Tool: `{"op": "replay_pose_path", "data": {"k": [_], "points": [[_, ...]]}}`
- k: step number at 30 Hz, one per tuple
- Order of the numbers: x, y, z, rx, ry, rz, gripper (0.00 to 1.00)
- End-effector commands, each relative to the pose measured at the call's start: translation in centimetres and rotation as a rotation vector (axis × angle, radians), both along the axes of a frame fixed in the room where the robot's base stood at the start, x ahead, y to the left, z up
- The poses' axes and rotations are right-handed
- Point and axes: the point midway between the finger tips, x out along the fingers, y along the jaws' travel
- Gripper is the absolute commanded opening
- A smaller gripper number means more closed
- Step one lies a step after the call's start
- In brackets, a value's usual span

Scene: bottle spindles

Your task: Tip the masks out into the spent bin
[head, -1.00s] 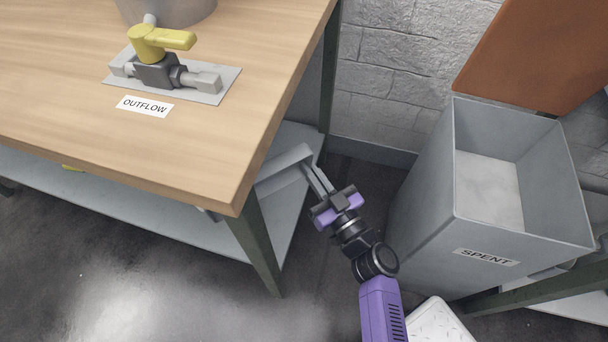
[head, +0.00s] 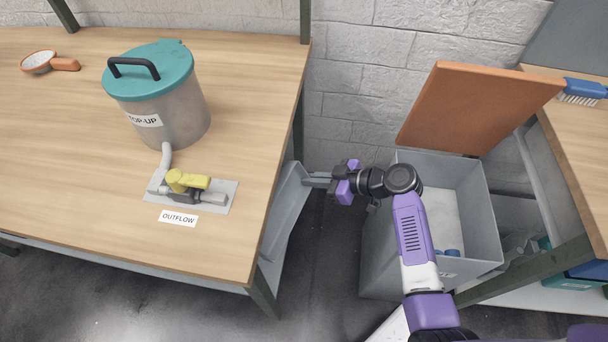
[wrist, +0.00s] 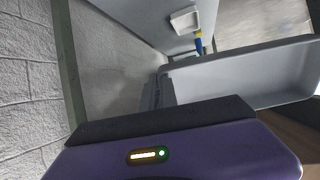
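My gripper (head: 318,180) reaches left from the arm, its fingers at the upper edge of a grey tray (head: 284,212). It looks shut on that edge. The tray hangs tilted beside the wooden table's right edge, partly hidden by the tabletop. In the wrist view the tray (wrist: 250,80) extends to the right of the fingers; I see no masks in the part that shows. The grey spent bin (head: 382,255) stands right of the gripper, its orange-brown lid (head: 475,105) open. Small blue things (head: 447,252) show inside near its front wall; my arm hides part of the bin.
The table (head: 80,180) carries a teal-lidded top-up pot (head: 165,110), a yellow-handled outflow valve (head: 188,182) and an orange-handled strainer (head: 40,62). Another table (head: 580,140) with a blue brush (head: 585,90) stands right. A narrow floor gap lies between tray and bin.

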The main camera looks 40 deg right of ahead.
Motion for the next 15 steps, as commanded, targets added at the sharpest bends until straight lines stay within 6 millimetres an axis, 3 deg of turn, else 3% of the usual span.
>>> {"op": "replay_pose_path", "data": {"k": [1,8,15], "points": [[-0.1,-0.7,1.7,-0.025,0.043,0.028,0.00],[-1.7,-3.6,2.8,-0.160,0.271,0.108,0.00],[-4.9,-7.7,3.8,-0.307,0.543,0.069,0.00]]}}
